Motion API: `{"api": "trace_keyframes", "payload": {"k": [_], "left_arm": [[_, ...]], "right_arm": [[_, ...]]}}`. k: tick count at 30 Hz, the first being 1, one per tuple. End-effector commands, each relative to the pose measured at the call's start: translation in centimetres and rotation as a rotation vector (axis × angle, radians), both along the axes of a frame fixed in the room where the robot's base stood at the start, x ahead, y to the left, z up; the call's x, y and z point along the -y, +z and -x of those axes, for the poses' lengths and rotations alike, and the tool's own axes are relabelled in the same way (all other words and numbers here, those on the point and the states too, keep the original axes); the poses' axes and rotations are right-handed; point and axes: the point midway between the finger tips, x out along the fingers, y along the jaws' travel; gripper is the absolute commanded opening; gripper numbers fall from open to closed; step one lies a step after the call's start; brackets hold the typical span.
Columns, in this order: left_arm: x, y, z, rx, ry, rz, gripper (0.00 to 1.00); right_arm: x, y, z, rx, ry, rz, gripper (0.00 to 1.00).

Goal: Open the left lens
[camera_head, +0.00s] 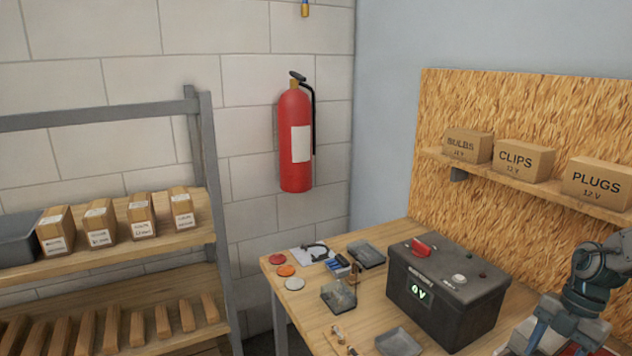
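No trailer lamp with a left lens can be made out in this view. Three small discs, one red (277,260), one orange (285,271) and one white (294,283), lie at the workbench's left end; I cannot tell whether they are lenses. My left gripper is out of view. My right arm comes in at the lower right edge, and its blue-grey end (548,322) is over the bench's right part. It is cut off and cluttered there, so I cannot see whether that gripper is open or holds anything.
A black battery box (447,290) reading "0V" stands on the wooden workbench (315,317). Dark trays (338,297) and small parts lie around it. A shelf rack (110,255) with boxes stands left. A fire extinguisher (295,140) hangs on the wall.

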Motion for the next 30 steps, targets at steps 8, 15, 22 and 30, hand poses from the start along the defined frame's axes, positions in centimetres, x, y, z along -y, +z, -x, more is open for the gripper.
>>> {"api": "trace_keyframes", "payload": {"k": [8, 15, 22, 30], "left_arm": [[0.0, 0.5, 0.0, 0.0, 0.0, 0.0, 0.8], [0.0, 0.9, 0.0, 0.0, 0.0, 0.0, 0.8], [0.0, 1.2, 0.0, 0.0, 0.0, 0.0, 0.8], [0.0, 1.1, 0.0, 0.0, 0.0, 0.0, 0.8]], "right_arm": [[0.5, 1.4, -0.3, 0.003, -0.001, 0.001, 0.46], [1.0, 2.9, -0.6, 0.003, -0.001, 0.0, 0.46], [1.5, 4.1, -0.8, 0.002, -0.001, 0.0, 0.46], [1.5, 4.1, -0.8, 0.001, 0.0, 0.0, 0.46]]}}
